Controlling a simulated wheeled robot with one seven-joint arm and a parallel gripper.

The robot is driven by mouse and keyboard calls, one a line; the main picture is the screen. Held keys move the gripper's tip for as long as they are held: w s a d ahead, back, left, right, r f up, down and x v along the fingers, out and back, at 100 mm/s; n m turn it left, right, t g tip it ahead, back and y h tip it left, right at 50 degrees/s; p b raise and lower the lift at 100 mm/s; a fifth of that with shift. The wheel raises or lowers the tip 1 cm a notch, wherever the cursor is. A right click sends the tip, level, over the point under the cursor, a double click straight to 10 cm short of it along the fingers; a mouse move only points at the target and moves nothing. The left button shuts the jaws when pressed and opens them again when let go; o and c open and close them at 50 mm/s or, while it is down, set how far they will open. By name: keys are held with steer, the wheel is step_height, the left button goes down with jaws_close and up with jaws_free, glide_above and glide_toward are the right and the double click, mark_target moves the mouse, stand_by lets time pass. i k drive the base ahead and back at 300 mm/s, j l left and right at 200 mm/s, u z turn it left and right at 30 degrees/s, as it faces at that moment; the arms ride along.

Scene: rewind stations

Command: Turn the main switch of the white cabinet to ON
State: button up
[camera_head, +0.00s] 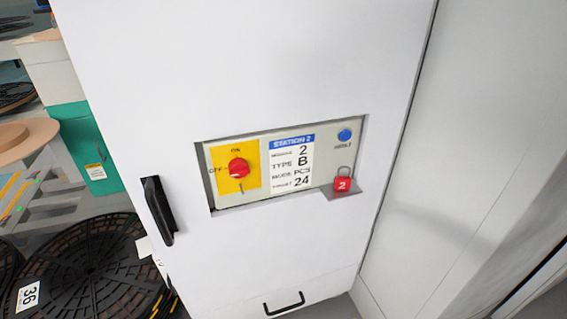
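The white cabinet (290,85) fills the middle of the head view, with its door shut. Its main switch is a red knob (238,168) on a yellow plate (253,182) at the left of a recessed panel. ON is printed above the knob and OFF to its left. The knob's grip looks roughly level, but its exact pointing is too small to tell. A red padlock (343,184) marked 2 sits at a small grey ledge at the panel's lower right, apart from the switch. My gripper is not in view.
A label (292,165) reads Station 2, and a blue button (345,135) is right of it. A black door handle (160,210) juts out at the left; a lower handle (284,303) is below. Black reels (95,265) stand at the lower left. Nothing blocks the panel's front.

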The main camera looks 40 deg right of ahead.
mark_target(239, 168)
steer(key=i+u, duration=0.15)
steer(key=u, duration=0.2)
steer(key=i+l+u, duration=0.1)
steer(key=u, duration=0.3)
steer(key=i+l+u, duration=0.1)
steer(key=u, duration=0.25)
